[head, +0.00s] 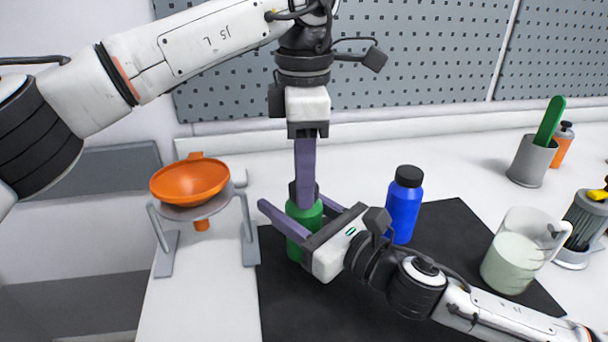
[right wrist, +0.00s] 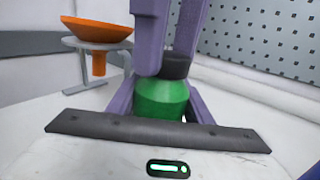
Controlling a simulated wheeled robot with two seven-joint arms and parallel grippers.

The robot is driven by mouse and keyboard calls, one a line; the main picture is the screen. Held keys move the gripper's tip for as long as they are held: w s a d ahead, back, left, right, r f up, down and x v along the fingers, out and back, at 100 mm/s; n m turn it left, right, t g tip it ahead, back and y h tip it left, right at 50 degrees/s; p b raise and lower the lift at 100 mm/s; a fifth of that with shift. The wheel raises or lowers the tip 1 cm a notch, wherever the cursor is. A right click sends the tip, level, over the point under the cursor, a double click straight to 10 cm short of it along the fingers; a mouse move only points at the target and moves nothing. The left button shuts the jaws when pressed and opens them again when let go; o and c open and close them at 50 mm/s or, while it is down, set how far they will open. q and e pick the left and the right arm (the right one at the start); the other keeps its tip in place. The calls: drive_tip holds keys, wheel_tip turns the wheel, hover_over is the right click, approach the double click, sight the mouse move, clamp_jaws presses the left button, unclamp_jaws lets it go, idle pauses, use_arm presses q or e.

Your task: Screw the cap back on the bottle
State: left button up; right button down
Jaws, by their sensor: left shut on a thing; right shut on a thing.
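A green bottle (head: 296,250) stands upright on the black mat (head: 290,314); its shoulder also shows in the right wrist view (right wrist: 162,98). My right gripper (head: 293,218) reaches in low from the right and is shut on the bottle, one finger on each side. A black cap (right wrist: 176,66) sits at the top of the bottle, in line with the neck. My left gripper (head: 304,188) points straight down over the bottle and is shut on the cap. Its fingers hide part of the cap, and I cannot tell how far down the cap is threaded.
A blue bottle (head: 403,212) with a black cap stands just right of the grippers. An orange funnel (head: 189,181) rests in a grey stand at left. A beaker of pale liquid (head: 512,261) and a grey cup (head: 532,162) are at right. A pegboard wall (head: 420,60) stands behind.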

use_arm(q)
drive_tip(key=m, duration=0.4)
drive_tip(key=shift+m, duration=0.3)
drive_tip(key=m, duration=0.4)
drive_tip(key=o, duration=1.3)
drive_tip(key=shift+c, duration=0.2)
wheel_tip(320, 180, up, 12)
use_arm(e)
drive_tip(key=c, duration=0.8)
unclamp_jaws()
